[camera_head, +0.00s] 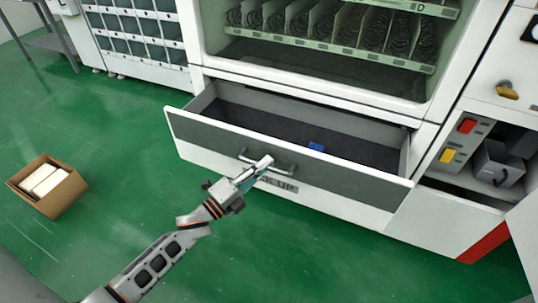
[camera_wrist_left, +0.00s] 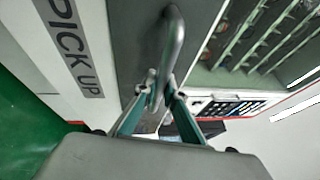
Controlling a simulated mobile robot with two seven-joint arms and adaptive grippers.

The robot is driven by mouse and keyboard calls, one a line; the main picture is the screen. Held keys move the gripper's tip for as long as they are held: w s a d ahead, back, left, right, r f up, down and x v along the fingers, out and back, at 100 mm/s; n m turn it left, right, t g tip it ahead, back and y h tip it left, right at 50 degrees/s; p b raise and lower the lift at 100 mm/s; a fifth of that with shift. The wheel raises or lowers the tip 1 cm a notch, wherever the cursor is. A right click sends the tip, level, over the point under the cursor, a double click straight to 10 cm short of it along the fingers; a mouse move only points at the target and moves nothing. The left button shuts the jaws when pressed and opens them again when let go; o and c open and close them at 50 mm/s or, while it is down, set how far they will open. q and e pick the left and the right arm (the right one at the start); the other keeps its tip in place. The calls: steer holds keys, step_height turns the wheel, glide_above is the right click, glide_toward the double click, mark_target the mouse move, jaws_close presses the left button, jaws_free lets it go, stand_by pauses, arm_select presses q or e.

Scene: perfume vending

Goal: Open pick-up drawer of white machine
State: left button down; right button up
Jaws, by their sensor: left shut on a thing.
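The pick-up drawer (camera_head: 290,175) of the white machine (camera_head: 440,75) is pulled out, and its dark inside shows from above. Its front has a grey panel, a metal bar handle and "PICK UP" lettering. My left gripper (camera_head: 262,166) is at the handle (camera_head: 285,168), shut on it. In the left wrist view the two fingers of the left gripper (camera_wrist_left: 157,92) close around the handle bar (camera_wrist_left: 174,45), with the lettering (camera_wrist_left: 75,45) to the left. A small blue item (camera_head: 316,147) lies in the drawer. My right gripper is not in view.
An open cardboard box (camera_head: 48,187) with white items stands on the green floor at left. A compartment with red and yellow parts (camera_head: 467,126) is at right. The floor in front of the drawer is mostly clear.

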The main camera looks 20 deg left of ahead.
arm_select(q)
steer(key=s, duration=0.3)
steer(key=shift+s, duration=0.3)
steer(key=shift+s+p, duration=0.3)
steer(key=shift+s, duration=0.3)
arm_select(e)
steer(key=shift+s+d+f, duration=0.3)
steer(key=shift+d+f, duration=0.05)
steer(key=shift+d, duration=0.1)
arm_select(q)
steer(key=c, duration=2.1)
jaws_free()
steer(key=shift+a, duration=0.1)
steer(key=v, duration=1.2)
